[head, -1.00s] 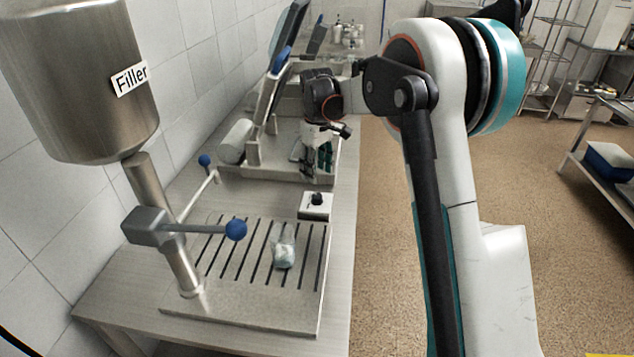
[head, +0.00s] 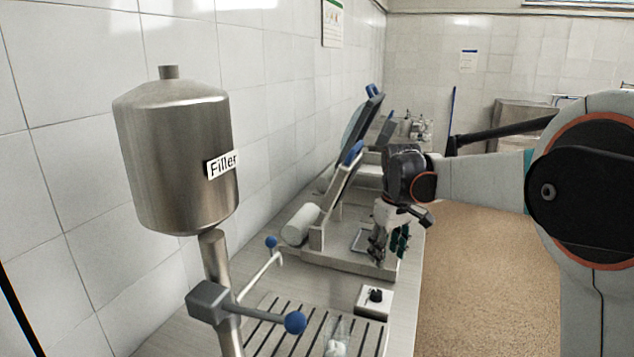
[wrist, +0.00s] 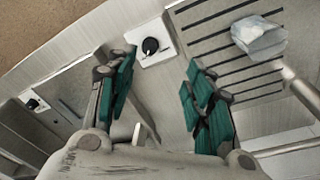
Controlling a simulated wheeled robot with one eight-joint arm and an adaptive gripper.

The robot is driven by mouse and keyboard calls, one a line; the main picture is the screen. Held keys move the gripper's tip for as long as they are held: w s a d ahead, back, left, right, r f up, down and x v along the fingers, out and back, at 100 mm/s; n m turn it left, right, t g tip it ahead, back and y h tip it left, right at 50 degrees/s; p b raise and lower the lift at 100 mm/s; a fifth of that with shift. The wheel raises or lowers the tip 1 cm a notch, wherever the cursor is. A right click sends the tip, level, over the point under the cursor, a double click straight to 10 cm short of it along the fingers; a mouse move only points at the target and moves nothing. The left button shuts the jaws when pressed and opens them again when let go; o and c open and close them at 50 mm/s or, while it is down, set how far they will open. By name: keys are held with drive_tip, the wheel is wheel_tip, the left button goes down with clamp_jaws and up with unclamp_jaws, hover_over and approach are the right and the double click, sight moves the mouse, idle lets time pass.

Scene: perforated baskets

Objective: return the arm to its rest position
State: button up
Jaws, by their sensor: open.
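My gripper (head: 390,243) hangs from my arm, fingers pointing down, above the bench near the flat machine with the raised lid. In the wrist view my gripper (wrist: 160,105) has its green-padded fingers spread wide apart with nothing between them. My arm reaches in from the right side of the head view.
A steel filler tank (head: 175,150) stands at left, with a blue-knobbed lever (head: 294,322). A clear bag with pale contents (head: 336,347) lies on the slotted tray; it also shows in the wrist view (wrist: 260,38). A black-knob control box (head: 374,300) sits nearby. Floor (head: 470,270) lies right.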

drive_tip(key=s+r+m+t, duration=0.2)
drive_tip(key=s+r, duration=0.1)
drive_tip(key=s, duration=0.6)
drive_tip(key=s+r+m+t, duration=0.1)
drive_tip(key=s+r, duration=0.2)
drive_tip(key=s, duration=0.5)
drive_tip(key=s+f+m+t, duration=0.1)
drive_tip(key=s+f, duration=0.2)
drive_tip(key=s, duration=0.4)
drive_tip(key=s+f+m+t, duration=0.1)
drive_tip(key=s+f+t, duration=0.1)
drive_tip(key=s, duration=0.6)
drive_tip(key=shift+f+m+b, duration=0.3)
drive_tip(key=shift+f+m, duration=0.1)
drive_tip(key=shift+c, duration=0.6)
